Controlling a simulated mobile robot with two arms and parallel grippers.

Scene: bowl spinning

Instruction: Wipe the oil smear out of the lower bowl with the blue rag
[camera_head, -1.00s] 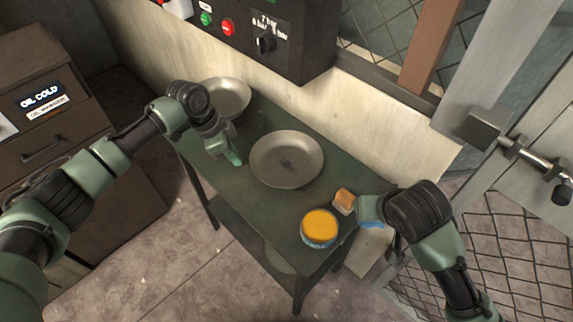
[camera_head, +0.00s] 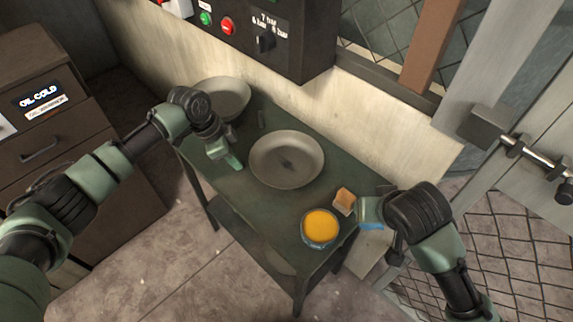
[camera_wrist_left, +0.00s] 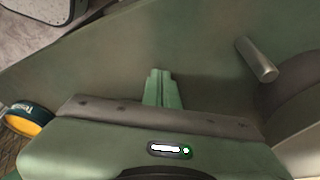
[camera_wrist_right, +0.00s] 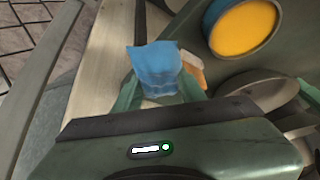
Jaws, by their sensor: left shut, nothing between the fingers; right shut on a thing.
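A wide grey bowl (camera_head: 287,172) with a dark smear in its middle sits at the centre of the green table. A second pale bowl (camera_head: 224,97) stands at the table's back left. My left gripper (camera_head: 234,163) is shut and empty, just left of the centre bowl; its closed fingers also show in the left wrist view (camera_wrist_left: 162,88). My right gripper (camera_head: 370,218) is shut on the blue rag (camera_wrist_right: 155,66), right of the table's front corner.
A tin (camera_head: 320,227) with yellow-orange contents stands near the front right, beside an orange-and-white block (camera_head: 344,201). A metal cylinder (camera_wrist_left: 257,60) stands behind my left gripper. A control box (camera_head: 290,40) hangs above the table's back. A pale object on the lower shelf is partly hidden.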

